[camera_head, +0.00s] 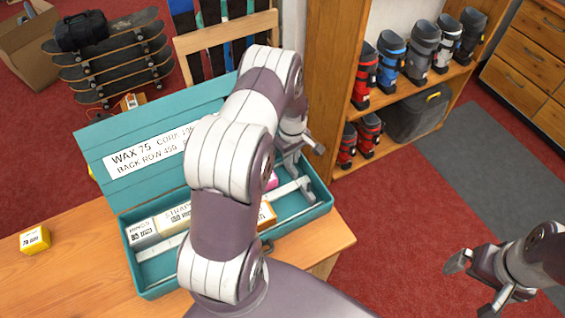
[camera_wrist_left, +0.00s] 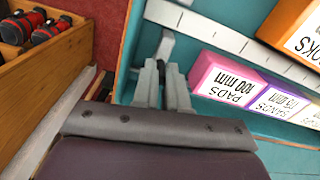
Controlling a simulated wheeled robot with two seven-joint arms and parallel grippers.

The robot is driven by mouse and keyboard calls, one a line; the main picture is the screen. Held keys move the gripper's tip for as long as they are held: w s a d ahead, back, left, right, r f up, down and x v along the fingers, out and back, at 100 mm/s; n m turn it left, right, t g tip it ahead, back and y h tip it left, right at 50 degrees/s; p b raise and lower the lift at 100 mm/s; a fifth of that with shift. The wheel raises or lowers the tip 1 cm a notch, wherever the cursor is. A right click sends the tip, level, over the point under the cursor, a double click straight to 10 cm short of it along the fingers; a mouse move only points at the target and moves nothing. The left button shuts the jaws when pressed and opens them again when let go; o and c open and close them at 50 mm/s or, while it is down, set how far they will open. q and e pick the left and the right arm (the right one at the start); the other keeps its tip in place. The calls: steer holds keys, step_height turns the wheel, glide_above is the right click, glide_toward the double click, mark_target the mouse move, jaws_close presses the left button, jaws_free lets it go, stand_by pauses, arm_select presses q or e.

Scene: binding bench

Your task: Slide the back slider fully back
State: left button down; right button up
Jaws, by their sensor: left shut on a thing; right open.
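The teal box (camera_head: 146,273) stands open on the bench, its lid tilted up behind it. My left gripper (camera_head: 290,160) is at the box's right end, toward the back. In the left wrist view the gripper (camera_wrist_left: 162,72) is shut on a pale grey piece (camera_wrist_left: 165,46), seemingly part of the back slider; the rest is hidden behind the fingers. My right gripper (camera_head: 478,280) is open and empty, off the bench at lower right.
A pink pads carton (camera_wrist_left: 222,80) and a purple bands carton (camera_wrist_left: 268,101) lie near my left gripper. A yellow carton (camera_head: 34,240) sits on the bench (camera_head: 75,265). A boot shelf (camera_head: 405,92) stands behind, right.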

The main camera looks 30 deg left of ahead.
arm_select(q)
steer(key=shift+w+a+r, duration=0.1)
steer(key=shift+w+r, duration=0.05)
steer(key=shift+w, duration=0.05)
steer(key=c, duration=1.5)
jaws_free()
steer(key=o, duration=0.3)
steer(key=shift+o, duration=0.2)
steer(key=shift+s, duration=0.1)
steer(key=shift+r, duration=0.15)
step_height(320, 180, up, 12)
steer(key=b, duration=0.2)
steer(key=shift+r, duration=0.25)
